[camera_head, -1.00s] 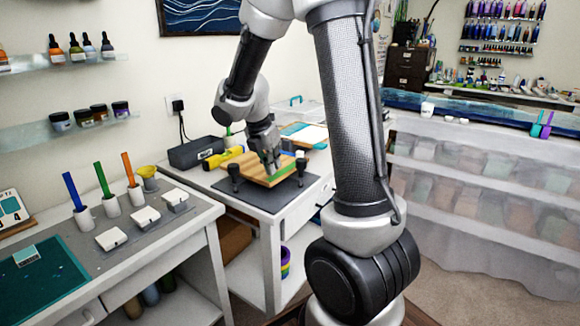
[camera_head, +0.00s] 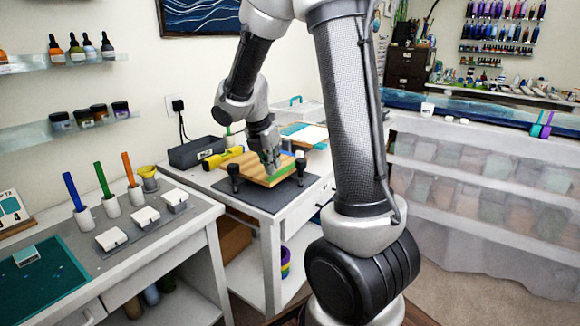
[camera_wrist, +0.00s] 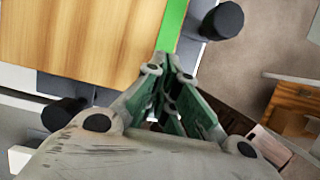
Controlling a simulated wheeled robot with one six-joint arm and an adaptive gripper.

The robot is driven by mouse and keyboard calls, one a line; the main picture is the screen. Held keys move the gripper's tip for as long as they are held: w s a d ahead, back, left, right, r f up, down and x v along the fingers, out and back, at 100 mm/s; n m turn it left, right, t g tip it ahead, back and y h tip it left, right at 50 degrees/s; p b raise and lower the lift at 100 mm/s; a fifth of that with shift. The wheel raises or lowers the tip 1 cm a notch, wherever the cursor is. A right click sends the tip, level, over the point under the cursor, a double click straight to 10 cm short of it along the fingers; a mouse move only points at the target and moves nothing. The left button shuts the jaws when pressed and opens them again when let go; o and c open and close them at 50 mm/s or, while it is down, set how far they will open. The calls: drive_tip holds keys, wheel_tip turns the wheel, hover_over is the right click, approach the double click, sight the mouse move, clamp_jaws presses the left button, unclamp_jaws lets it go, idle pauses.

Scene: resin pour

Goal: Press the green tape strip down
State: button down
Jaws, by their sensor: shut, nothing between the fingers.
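The green tape strip (camera_head: 284,173) runs along the near right edge of a striped wooden board (camera_head: 254,168). In the wrist view the strip (camera_wrist: 172,24) lies along the right edge of the board (camera_wrist: 80,35), running from the top of the picture to my fingers, which hide its lower part. My gripper (camera_head: 272,171) points down at the board's edge beside the strip. In the wrist view its fingertips (camera_wrist: 167,62) are shut and empty at the lower visible end of the strip. I cannot tell whether they touch it.
The board rests on black knobbed supports (camera_head: 301,166) over a dark mat (camera_head: 262,193). A yellow tool (camera_head: 217,159) and a black box (camera_head: 194,152) lie behind. A bench with coloured sticks and white blocks (camera_head: 110,239) stands at left.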

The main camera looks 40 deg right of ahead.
sight(293, 165)
drive_tip(key=shift+f, duration=0.65)
idle(0.3)
drive_tip(key=shift+w+d+f, duration=0.1)
drive_tip(key=shift+w+d, duration=0.05)
drive_tip(key=shift+d, duration=0.35)
drive_tip(key=shift+w+d+f, duration=0.1)
drive_tip(key=shift+w+d, duration=0.05)
drive_tip(key=shift+d, duration=0.35)
drive_tip(key=shift+w+d+r, duration=0.1)
drive_tip(key=shift+w+d, duration=0.15)
drive_tip(key=shift+d, duration=0.45)
drive_tip(key=shift+w+d+r, duration=0.1)
drive_tip(key=shift+w+d, duration=0.2)
drive_tip(key=shift+d, duration=0.35)
drive_tip(key=shift+w+d+r, duration=0.1)
drive_tip(key=shift+w+d, duration=0.15)
drive_tip(key=shift+d, duration=0.45)
drive_tip(key=shift+w+d+f, duration=0.1)
drive_tip(key=shift+w+d, duration=0.05)
drive_tip(key=shift+d, duration=0.35)
drive_tip(key=shift+w+d+f, duration=0.1)
drive_tip(key=shift+w+d, duration=0.05)
drive_tip(key=shift+d, duration=0.3)
drive_tip(key=shift+d, duration=0.1)
drive_tip(key=shift+w+d+r, duration=0.1)
drive_tip(key=shift+w+d, duration=0.1)
drive_tip(key=shift+d, duration=0.25)
drive_tip(key=shift+w+d, duration=0.15)
drive_tip(key=shift+d, duration=0.3)
drive_tip(key=shift+r, duration=0.1)
